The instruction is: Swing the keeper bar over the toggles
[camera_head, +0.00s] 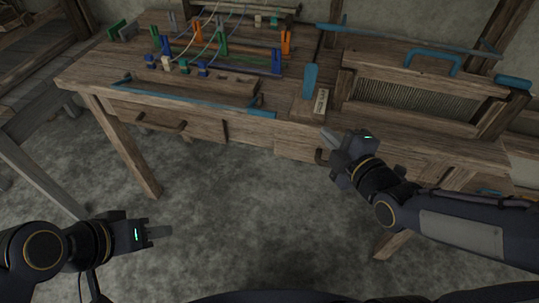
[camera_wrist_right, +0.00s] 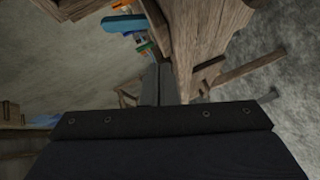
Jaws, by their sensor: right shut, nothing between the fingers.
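A long thin blue bar (camera_head: 185,104), which looks like the keeper bar, lies low along the table's front left edge, with an arm turned back at each end. Behind it is a wooden strip (camera_head: 215,84) with dark holes. Several small blue, cream and green blocks (camera_head: 168,64), perhaps the toggles, stand in a row behind the strip. My right gripper (camera_head: 327,135) is shut and empty just off the table's front edge, right of the bar; its fingers (camera_wrist_right: 158,85) show together in the right wrist view. My left gripper (camera_head: 160,232) is over the floor, far from the table; its finger gap is unclear.
An upright blue handle (camera_head: 310,80) stands at the table's middle, beside a labelled wooden block (camera_head: 320,102). A reed frame with a blue handle (camera_head: 432,62) and another long blue bar (camera_head: 400,41) stand at right. Green, blue and orange posts with cords stand behind the blocks.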

